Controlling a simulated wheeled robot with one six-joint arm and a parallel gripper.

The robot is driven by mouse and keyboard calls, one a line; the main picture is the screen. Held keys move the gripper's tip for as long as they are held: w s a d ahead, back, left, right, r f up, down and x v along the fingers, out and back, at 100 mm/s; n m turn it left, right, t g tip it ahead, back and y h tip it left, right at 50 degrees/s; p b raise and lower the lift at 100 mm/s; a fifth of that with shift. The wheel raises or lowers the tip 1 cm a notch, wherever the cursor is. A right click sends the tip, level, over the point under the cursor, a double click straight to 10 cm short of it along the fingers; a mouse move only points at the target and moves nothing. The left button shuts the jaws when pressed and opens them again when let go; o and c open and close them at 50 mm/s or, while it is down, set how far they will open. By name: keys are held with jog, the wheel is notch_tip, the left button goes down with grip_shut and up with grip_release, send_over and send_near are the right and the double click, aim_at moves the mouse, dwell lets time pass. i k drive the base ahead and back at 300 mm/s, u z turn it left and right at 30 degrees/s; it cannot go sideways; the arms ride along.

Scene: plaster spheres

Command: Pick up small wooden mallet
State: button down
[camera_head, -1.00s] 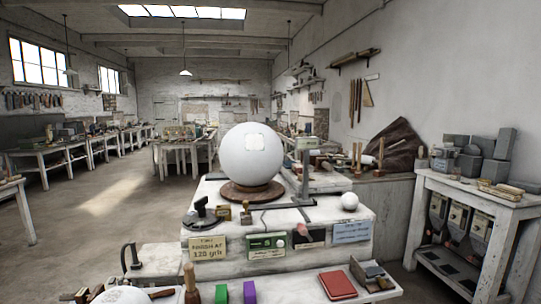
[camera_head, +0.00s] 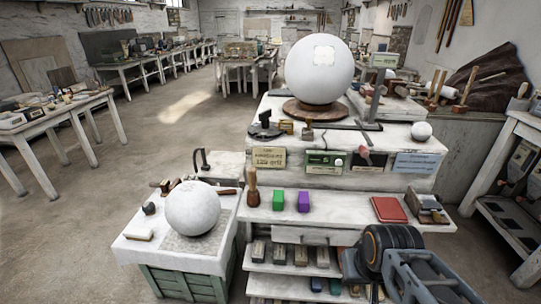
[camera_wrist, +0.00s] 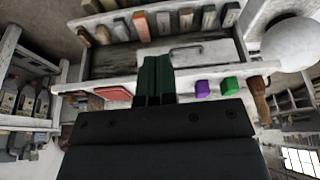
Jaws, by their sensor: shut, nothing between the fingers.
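A wooden-handled tool (camera_head: 252,188) stands upright at the left end of the white shelf; it also shows at the right of the wrist view (camera_wrist: 259,92). I cannot tell whether it is the small mallet. Several mallet-like tools with upright handles (camera_head: 463,90) stand on the back-right bench, and a brown handle (camera_head: 222,190) lies behind the small sphere. My gripper (camera_wrist: 155,62) is shut and empty, its dark green fingers together before the shelves. It is apart from all these tools. In the head view my arm is at bottom right and the fingertips cannot be made out.
A large white sphere (camera_head: 319,70) sits on a round wooden base on the stepped block. A smaller sphere (camera_head: 193,208) rests on the low left table. Green (camera_head: 278,200) and purple (camera_head: 303,201) blocks and a red book (camera_head: 389,209) lie on the shelf. Left floor is clear.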

aim_at(252, 198)
jog(key=i, duration=0.6)
jog(key=u, duration=1.95)
